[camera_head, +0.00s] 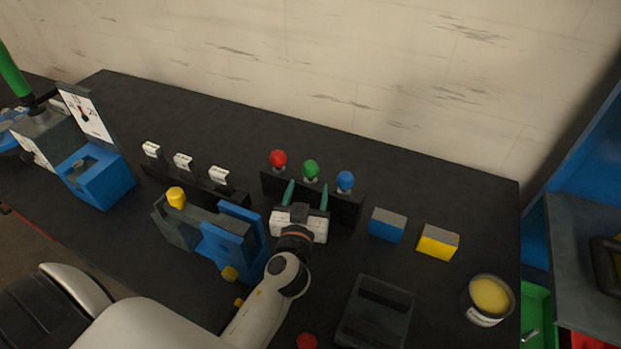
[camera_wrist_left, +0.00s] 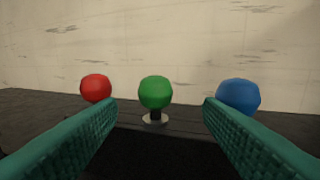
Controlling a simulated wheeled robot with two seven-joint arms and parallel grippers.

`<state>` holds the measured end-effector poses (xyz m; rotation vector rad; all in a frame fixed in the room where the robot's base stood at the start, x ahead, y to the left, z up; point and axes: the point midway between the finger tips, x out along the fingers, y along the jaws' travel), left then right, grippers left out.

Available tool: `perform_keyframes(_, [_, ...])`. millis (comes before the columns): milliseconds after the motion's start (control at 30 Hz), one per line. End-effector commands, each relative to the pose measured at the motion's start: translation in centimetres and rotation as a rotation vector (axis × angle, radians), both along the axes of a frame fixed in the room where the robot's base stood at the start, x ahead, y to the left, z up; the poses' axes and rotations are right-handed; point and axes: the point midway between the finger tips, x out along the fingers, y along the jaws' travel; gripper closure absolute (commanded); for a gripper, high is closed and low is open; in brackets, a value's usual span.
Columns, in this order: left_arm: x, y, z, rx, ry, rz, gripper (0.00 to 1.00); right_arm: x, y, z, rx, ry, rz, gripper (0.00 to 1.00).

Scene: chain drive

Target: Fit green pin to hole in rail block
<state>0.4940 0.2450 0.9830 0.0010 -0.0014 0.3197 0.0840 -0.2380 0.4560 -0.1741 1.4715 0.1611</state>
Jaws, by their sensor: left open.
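The green pin (camera_head: 311,168) stands upright in a dark rack (camera_head: 346,206), between a red pin (camera_head: 278,159) and a blue pin (camera_head: 345,181). My left gripper (camera_head: 305,196) is open in front of the rack. In the left wrist view the green pin's round head (camera_wrist_left: 155,92) shows between the two teal fingers (camera_wrist_left: 160,115), a little beyond their tips and not held. A grey and blue block assembly (camera_head: 181,229) with a yellow knob stands left of my left arm; I cannot tell whether it is the rail block, and no empty hole is clear. My right gripper does not show.
White-tagged pieces (camera_head: 183,162) stand in another dark rack at left. A blue block (camera_head: 387,224), a yellow block (camera_head: 438,242), a dark tray (camera_head: 375,312) and a tin with yellow contents (camera_head: 489,298) are at right. Bare table lies behind the racks.

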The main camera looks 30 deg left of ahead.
Motion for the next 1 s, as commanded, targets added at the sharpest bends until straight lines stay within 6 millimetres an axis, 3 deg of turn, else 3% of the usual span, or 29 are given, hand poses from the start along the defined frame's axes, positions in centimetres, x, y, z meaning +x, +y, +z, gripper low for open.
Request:
perform_keyframes(133, [2.5, 0.9, 0.5, 0.003, 0.0, 0.0, 0.39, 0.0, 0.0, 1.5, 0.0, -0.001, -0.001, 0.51])
perform_keyframes(367, [4.1, 1.5, 0.3, 0.001, 0.0, 0.0, 0.39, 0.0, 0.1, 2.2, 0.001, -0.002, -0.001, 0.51])
perform_keyframes(567, [6.7, 2.8, 1.0, 0.003, 0.0, 0.0, 0.39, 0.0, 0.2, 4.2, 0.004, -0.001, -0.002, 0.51])
perform_keyframes(700, [8.1, 3.2, 0.5, 0.001, 0.0, 0.0, 0.39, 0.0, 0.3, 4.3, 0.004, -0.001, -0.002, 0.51])
perform_keyframes(1000, [8.5, 3.3, 0.3, 0.0, 0.0, 0.0, 0.41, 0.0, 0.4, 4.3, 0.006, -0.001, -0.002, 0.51])
